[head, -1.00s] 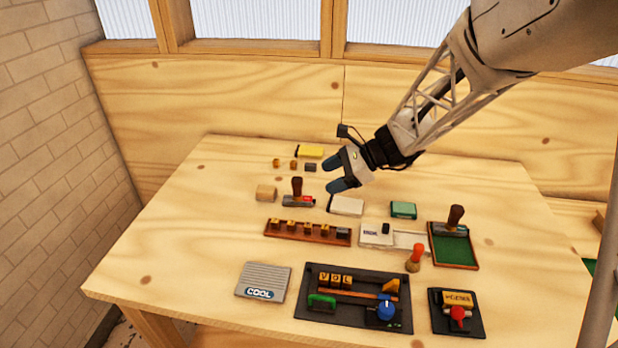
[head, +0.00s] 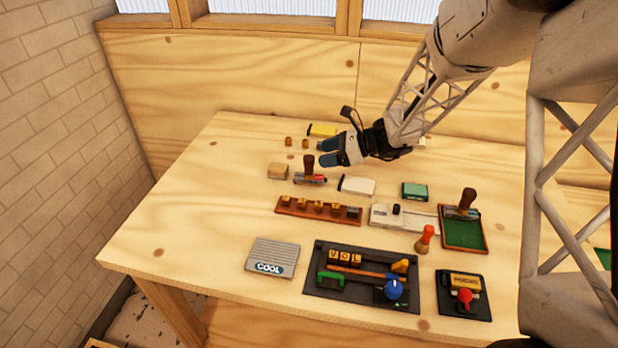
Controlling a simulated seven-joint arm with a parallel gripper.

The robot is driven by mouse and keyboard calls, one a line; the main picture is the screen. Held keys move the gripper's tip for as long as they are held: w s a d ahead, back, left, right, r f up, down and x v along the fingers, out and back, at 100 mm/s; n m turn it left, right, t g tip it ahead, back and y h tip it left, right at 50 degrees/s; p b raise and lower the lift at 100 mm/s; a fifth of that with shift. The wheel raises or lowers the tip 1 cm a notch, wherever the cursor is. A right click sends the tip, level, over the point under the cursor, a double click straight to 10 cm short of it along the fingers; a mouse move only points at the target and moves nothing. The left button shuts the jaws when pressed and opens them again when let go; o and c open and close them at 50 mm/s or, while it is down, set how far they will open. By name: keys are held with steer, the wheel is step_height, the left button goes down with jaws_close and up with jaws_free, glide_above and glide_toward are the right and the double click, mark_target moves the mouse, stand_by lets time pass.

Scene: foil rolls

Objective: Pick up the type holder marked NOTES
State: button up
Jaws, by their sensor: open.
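No marking that reads NOTES can be made out. One holder with a dark brown handle (head: 309,161) and a red part stands at the back left of the table. A similar brown-handled holder (head: 464,204) rests on a green pad at the right. A holder with a red knob and a small lettered yellow plate (head: 465,281) lies on a black base at the front right; its letters are too small to read surely. My gripper (head: 327,152) is open and empty, fingers pointing left, just behind and right of the back left holder in the picture.
A white block (head: 357,185) lies in front of my gripper. The table's left side is clear.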

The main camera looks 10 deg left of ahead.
mark_target(310, 157)
steer(key=shift+x, duration=1.15)
steer(key=shift+x, duration=2.6)
steer(key=shift+s+r, duration=0.1)
steer(key=shift+s, duration=0.1)
steer(key=shift+c, duration=0.3)
jaws_close()
